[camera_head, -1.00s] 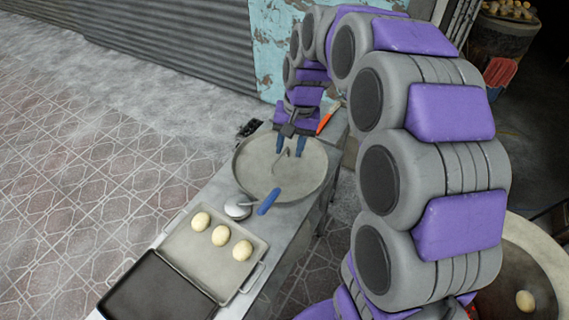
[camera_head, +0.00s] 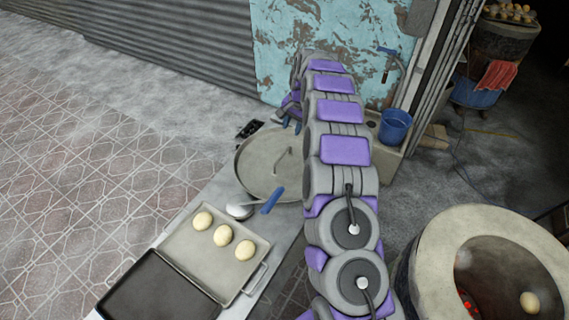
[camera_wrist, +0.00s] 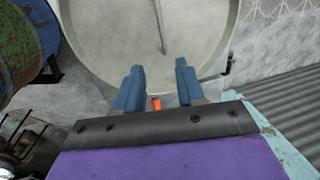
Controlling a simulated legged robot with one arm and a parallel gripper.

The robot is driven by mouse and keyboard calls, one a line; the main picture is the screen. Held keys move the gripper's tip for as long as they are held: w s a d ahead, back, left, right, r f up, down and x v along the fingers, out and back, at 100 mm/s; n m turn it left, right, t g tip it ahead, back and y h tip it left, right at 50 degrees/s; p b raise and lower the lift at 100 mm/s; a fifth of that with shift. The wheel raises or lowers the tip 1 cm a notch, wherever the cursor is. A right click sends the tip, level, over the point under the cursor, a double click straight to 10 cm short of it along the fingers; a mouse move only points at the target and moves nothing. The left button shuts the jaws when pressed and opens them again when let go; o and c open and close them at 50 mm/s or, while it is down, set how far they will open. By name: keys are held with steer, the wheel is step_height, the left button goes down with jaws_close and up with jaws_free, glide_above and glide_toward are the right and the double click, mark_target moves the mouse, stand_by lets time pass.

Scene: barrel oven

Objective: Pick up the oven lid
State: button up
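The oven lid (camera_head: 258,165) is a round grey metal disc lying flat on the table, with a thin upright handle (camera_head: 281,161) at its middle. In the wrist view the lid (camera_wrist: 105,38) fills the top middle and its handle (camera_wrist: 160,28) points down the picture. My gripper (camera_wrist: 158,66) has two blue fingers held apart with nothing between them. The fingertips appear just over the lid's lower edge in that view, short of the handle. In the head view my gripper (camera_head: 291,120) is at the lid's far edge, partly hidden by my arm, which also covers the lid's right side.
A ladle (camera_head: 240,210) and a blue-handled tool (camera_head: 272,201) lie at the lid's near edge. A tray (camera_head: 187,254) with three dough balls and a dark tray (camera_head: 150,295) are nearer. The open barrel oven (camera_head: 435,265) stands at right, a blue bucket (camera_head: 395,127) behind.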

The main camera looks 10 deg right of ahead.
step_height(320, 180, down, 4)
steer(key=a+r, duration=0.1)
steer(key=a, duration=0.1)
steer(key=b, duration=0.2)
glide_above(284, 154)
steer(key=d, duration=0.3)
step_height(284, 154, down, 7)
steer(key=a+f, duration=0.1)
steer(key=a, duration=0.1)
steer(key=a+f+b, duration=0.1)
steer(key=a+f, duration=0.1)
steer(key=shift+s+f, duration=0.2)
steer(key=shift+f, duration=0.1)
steer(key=f, duration=0.1)
steer(key=d+f+b, duration=0.1)
steer(key=f, duration=0.1)
steer(key=shift+w+f+b, duration=0.15)
steer(key=shift+f+b, duration=0.05)
steer(key=shift+b, duration=0.1)
steer(key=shift+d, duration=0.15)
steer(key=shift+a, duration=0.8)
steer(key=c, duration=0.6)
steer(key=shift+d, duration=0.6)
jaws_close()
steer(key=shift+a+r, duration=0.1)
steer(key=shift+a, duration=0.4)
